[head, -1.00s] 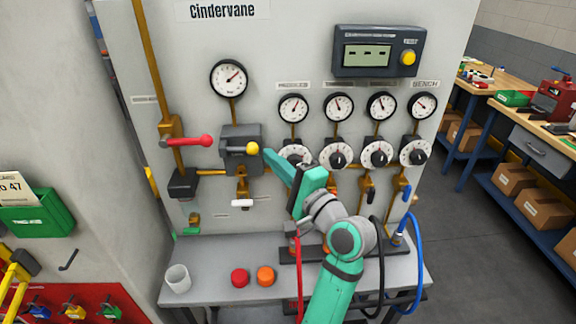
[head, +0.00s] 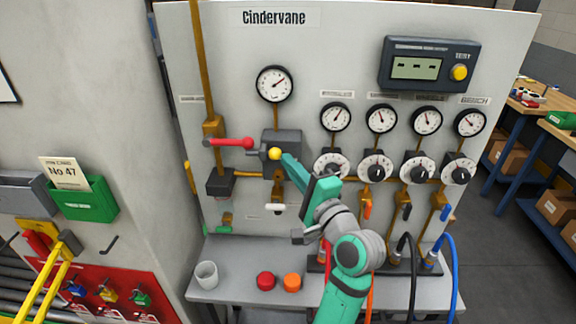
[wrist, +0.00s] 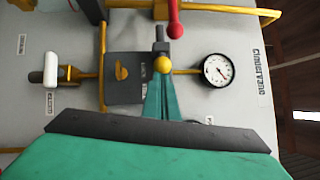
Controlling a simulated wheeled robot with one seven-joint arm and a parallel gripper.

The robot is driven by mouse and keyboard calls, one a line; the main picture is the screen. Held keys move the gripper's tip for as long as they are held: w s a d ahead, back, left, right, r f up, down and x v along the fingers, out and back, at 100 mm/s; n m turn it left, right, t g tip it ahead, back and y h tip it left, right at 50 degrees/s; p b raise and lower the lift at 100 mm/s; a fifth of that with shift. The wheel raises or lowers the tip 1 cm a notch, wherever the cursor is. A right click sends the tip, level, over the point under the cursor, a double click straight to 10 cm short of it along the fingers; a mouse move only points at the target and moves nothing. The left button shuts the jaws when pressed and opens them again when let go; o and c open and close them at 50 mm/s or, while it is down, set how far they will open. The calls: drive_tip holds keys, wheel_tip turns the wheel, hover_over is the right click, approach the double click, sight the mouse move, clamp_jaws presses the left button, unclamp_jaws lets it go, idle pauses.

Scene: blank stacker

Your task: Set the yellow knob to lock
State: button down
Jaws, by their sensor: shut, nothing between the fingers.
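A grey box (head: 290,146) is mounted on the panel, left of the row of dials. A round yellow knob (head: 274,153) on a short dark stem stands out from it; in the wrist view the yellow knob (wrist: 162,64) is just beyond my fingertips. The wrist view also shows a flat yellow-orange piece (wrist: 122,71) on the box face. My gripper (head: 287,159) is shut and empty, its narrow teal fingers pointing at the round knob. In the wrist view the fingertips (wrist: 162,86) are close to it; I cannot tell whether they touch. No lock mark is readable.
A red-handled lever (head: 232,143) sits left of the box, a gauge (head: 274,84) above and a white handle (head: 275,208) below. Dials (head: 374,165) line the right. A shelf (head: 225,288) below holds a cup (head: 206,274) and red and orange caps.

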drive_tip(key=w+d+v, duration=0.1)
drive_tip(key=d+v, duration=0.1)
drive_tip(key=v, duration=1.1)
drive_tip(key=s+f+h, duration=0.2)
drive_tip(key=f+h, duration=0.2)
drive_tip(key=f, duration=0.7)
drive_tip(key=s+f+h, duration=0.2)
drive_tip(key=f+h, duration=0.1)
drive_tip(key=f, duration=0.9)
drive_tip(key=s+a+f+n+g+h, duration=0.2)
drive_tip(key=s+f+n+h, duration=0.15)
drive_tip(key=s+f, duration=0.8)
drive_tip(key=s+a+r+n, duration=0.1)
drive_tip(key=s+a+n, duration=0.2)
drive_tip(key=s, duration=0.7)
drive_tip(key=s+a+r+n, duration=0.1)
drive_tip(key=s+a+n, duration=0.3)
drive_tip(key=s+n, duration=0.3)
drive_tip(key=s+y, duration=0.1)
drive_tip(key=s, duration=0.3)
drive_tip(key=shift+a, duration=0.15)
